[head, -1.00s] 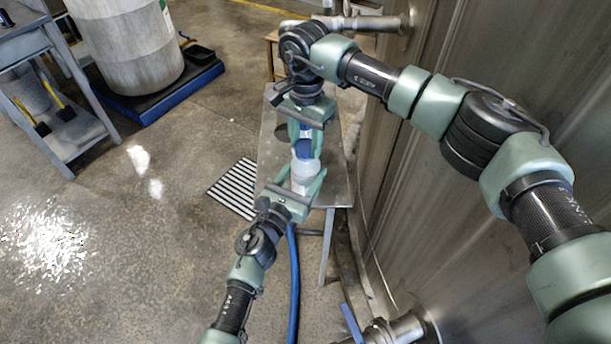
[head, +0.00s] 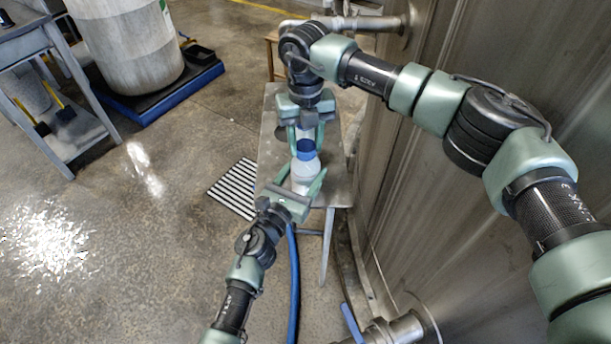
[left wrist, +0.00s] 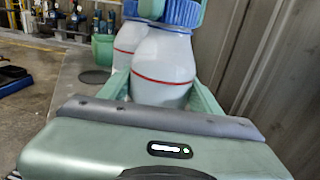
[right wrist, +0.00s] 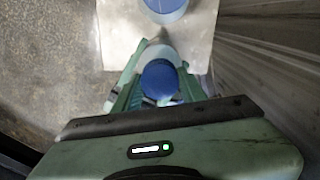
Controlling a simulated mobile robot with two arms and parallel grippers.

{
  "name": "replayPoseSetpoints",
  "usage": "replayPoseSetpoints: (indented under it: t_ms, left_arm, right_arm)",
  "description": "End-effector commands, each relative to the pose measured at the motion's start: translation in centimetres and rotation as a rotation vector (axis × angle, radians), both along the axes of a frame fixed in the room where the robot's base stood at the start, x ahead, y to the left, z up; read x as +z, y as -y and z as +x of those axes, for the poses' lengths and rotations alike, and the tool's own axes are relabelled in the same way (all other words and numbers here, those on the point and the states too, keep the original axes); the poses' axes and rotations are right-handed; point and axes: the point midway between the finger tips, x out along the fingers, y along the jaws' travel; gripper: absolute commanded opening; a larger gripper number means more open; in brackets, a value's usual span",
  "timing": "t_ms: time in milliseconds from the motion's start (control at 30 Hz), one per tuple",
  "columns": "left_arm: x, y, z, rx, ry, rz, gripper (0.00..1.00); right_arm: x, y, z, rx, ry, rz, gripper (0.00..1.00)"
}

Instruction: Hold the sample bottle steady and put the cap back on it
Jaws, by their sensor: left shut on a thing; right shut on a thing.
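The white sample bottle (head: 304,178) is upright between the fingers of my left gripper (head: 305,184). In the left wrist view the bottle (left wrist: 163,65) shows a red line around it. The blue cap (head: 306,150) is between the fingers of my right gripper (head: 306,137), right at the bottle's top. The cap also shows in the left wrist view (left wrist: 182,12), directly above the bottle's shoulder, and in the right wrist view (right wrist: 160,79). Whether it is seated on the thread I cannot tell. Both grippers are shut on what they hold.
A second white bottle (left wrist: 128,38) with a blue cap stands behind on the steel table (head: 337,185); its cap shows in the right wrist view (right wrist: 165,5). A metal wall (head: 450,240) is close on the right. A blue hose (head: 294,270) runs below. Floor on the left is open.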

Motion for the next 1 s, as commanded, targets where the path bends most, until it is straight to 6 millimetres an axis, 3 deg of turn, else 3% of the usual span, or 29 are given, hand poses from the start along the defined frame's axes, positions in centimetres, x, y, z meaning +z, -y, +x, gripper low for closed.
replayPoseSetpoints:
  t_ms: [100, 233, 400, 433, 500, 833, 1000]
  left_arm:
    - [-0.1, 0.0, 0.0, 0.0, -0.001, 0.0, 0.0]
    - [-0.1, 0.0, 0.0, 0.0, -0.001, 0.0, 0.0]
    - [-0.1, 0.0, 0.0, 0.0, -0.001, 0.0, 0.0]
    - [-0.1, 0.0, 0.0, 0.0, -0.001, 0.0, 0.0]
    - [-0.1, 0.0, 0.0, -0.001, -0.001, 0.0, 0.0]
    - [-0.1, 0.0, 0.0, 0.0, -0.001, 0.0, 0.0]
    - [0.0, 0.0, 0.0, 0.0, -0.001, 0.0, 0.0]
  right_arm:
    - [0.0, 0.0, 0.0, -0.274, 0.001, 0.0, 0.0]
    - [0.0, 0.0, 0.0, -0.512, 0.002, 0.0, 0.0]
    - [0.0, 0.0, 0.1, -0.523, 0.002, 0.0, 0.0]
    - [0.0, 0.0, 0.1, -0.523, 0.002, 0.0, 0.49]
    - [0.0, 0.0, 0.0, -0.522, 0.002, 0.0, 0.67]
    - [0.1, 0.0, 0.0, -0.52, 0.002, 0.0, 0.67]
    - [1.8, 0.0, 0.1, -0.521, 0.003, 0.001, 0.67]
